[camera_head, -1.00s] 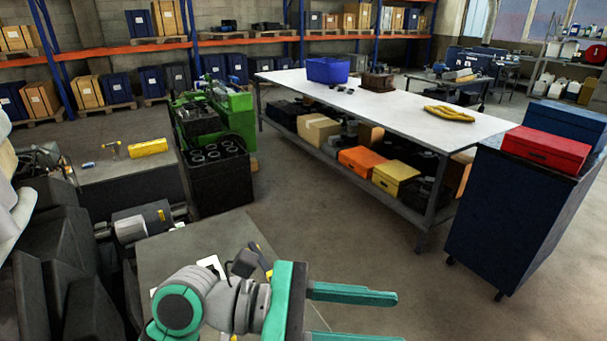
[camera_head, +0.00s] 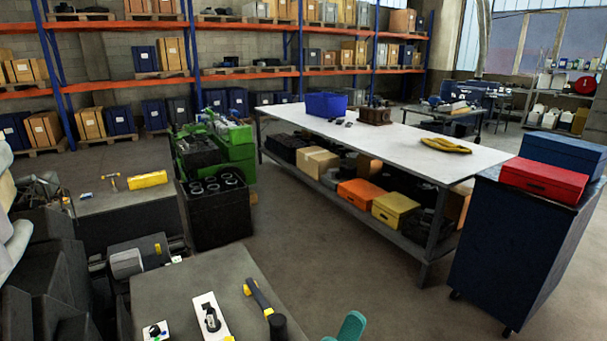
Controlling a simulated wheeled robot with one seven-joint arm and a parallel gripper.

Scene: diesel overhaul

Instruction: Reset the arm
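Only a rounded teal tip of my arm or gripper (camera_head: 351,326) shows at the bottom edge of the head view, right of the grey work surface. The rest of the arm is out of the picture below. I cannot tell whether the gripper is open or shut, and I see nothing held. On the grey work surface (camera_head: 180,287) lie a yellow-and-black hammer-like tool (camera_head: 262,300), a white plate with a dark fitting (camera_head: 211,316) and a smaller white piece with a dark knob (camera_head: 156,331).
A long white-topped workbench (camera_head: 390,135) stands mid-room, with a blue bin (camera_head: 326,104) on it. A dark cabinet (camera_head: 515,245) carrying a red case (camera_head: 543,179) stands right. A green machine (camera_head: 228,145) and black crate (camera_head: 217,208) stand left of centre. Floor between is clear.

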